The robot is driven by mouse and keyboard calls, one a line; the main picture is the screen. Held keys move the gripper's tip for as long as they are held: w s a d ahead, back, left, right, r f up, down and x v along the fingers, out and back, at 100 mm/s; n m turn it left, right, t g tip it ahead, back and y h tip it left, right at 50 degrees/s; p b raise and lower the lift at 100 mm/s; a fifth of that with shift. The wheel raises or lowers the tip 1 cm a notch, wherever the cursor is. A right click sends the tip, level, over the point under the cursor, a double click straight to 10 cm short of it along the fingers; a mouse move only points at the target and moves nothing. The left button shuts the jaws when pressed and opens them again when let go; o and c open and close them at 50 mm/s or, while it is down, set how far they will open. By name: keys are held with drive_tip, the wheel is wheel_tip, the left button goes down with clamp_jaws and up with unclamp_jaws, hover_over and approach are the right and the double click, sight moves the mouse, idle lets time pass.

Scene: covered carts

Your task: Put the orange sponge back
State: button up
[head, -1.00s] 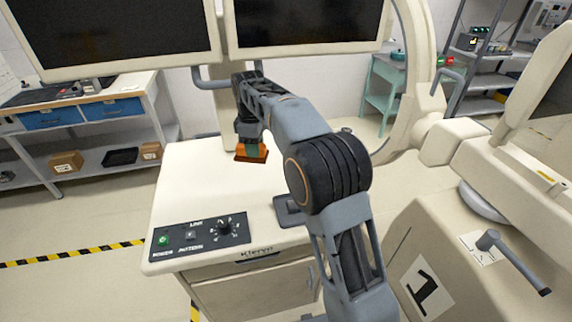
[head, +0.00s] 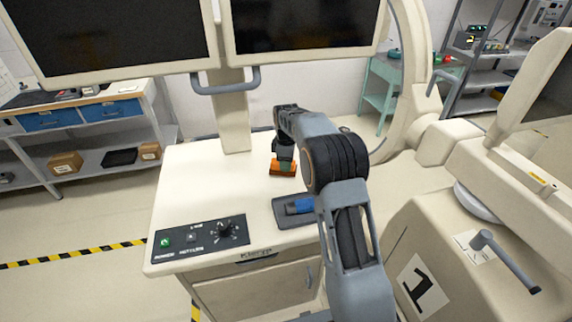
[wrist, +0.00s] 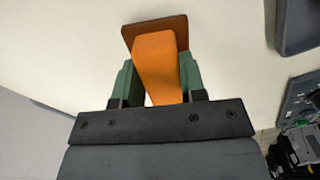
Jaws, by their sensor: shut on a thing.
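The orange sponge (head: 284,168) has a darker brown layer on its far end, and it also shows in the wrist view (wrist: 157,65). My gripper (head: 284,161) points down over the white cart top (head: 195,180), its green fingers shut on the sponge's two sides, as the wrist view shows (wrist: 156,80). The sponge is low over the cart, left of my arm; I cannot tell whether it touches the surface. A dark grey tray (head: 283,216) lies on the cart nearer to me, with a blue object (head: 299,206) on it. My arm hides the tray's right end.
A control panel (head: 200,238) with a knob and green button is at the cart's front left. Two monitors (head: 110,40) on a post (head: 232,110) with a grey handle stand behind. A large cream machine (head: 425,230) is close on the right. The cart's left top is clear.

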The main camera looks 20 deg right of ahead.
drive_tip(key=shift+f, duration=0.7)
drive_tip(key=o, duration=0.9)
drive_tip(key=shift+r, duration=0.1)
wheel_tip(320, 180, up, 11)
drive_tip(key=shift+r, duration=0.1)
drive_tip(key=s+r+m+t, duration=0.1)
drive_tip(key=s+r+m, duration=0.2)
drive_tip(key=s, duration=0.4)
drive_tip(key=s+r+m+t, duration=0.1)
drive_tip(key=s+r+m, duration=0.2)
drive_tip(key=s, duration=0.4)
drive_tip(key=s+f+m, duration=0.2)
drive_tip(key=s, duration=0.3)
drive_tip(key=s+f+m+t, duration=0.1)
drive_tip(key=s+f+m, duration=0.1)
drive_tip(key=s, duration=0.4)
drive_tip(key=s+a+f+m+t, duration=0.1)
drive_tip(key=s+f+m, duration=0.1)
drive_tip(key=s, duration=0.4)
drive_tip(key=shift+s+f+m, duration=0.1)
drive_tip(key=shift+s+m, duration=0.05)
drive_tip(key=shift+m, duration=0.65)
